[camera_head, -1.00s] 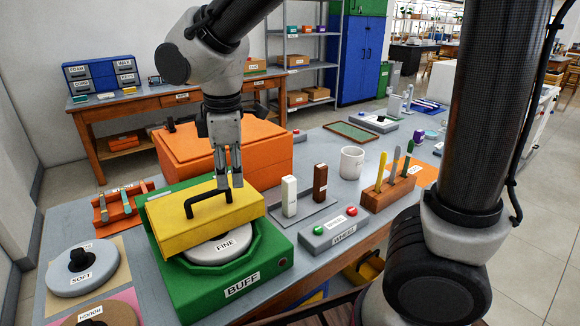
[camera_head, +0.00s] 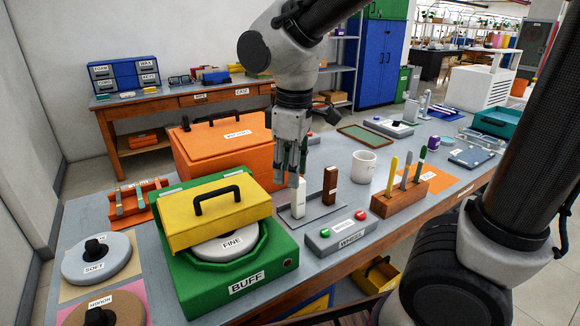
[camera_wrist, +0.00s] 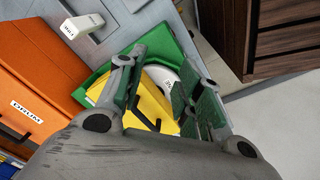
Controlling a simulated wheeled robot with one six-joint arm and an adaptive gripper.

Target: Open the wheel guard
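The yellow wheel guard (camera_head: 180,236) with a black handle (camera_head: 218,193) lies over the back part of the grey FINE wheel (camera_head: 228,246) on the green BUFF machine (camera_head: 205,297). The wheel's front shows below the guard's edge. My gripper (camera_head: 291,183) hangs to the right of the guard and behind it in the head view, apart from the handle. In the wrist view my gripper (camera_wrist: 160,95) has its fingers spread with nothing between them. The guard (camera_wrist: 152,104) and part of its handle (camera_wrist: 144,119) show beyond the fingers; the rest is hidden.
An orange box (camera_head: 218,148) stands right behind the machine. A tray (camera_head: 315,214) with white and brown blocks, a WHEEL button box (camera_head: 338,237), a mug (camera_head: 364,166) and a wooden tool holder (camera_head: 400,202) stand to the right. SOFT (camera_head: 98,262) and ROUGH wheels lie left.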

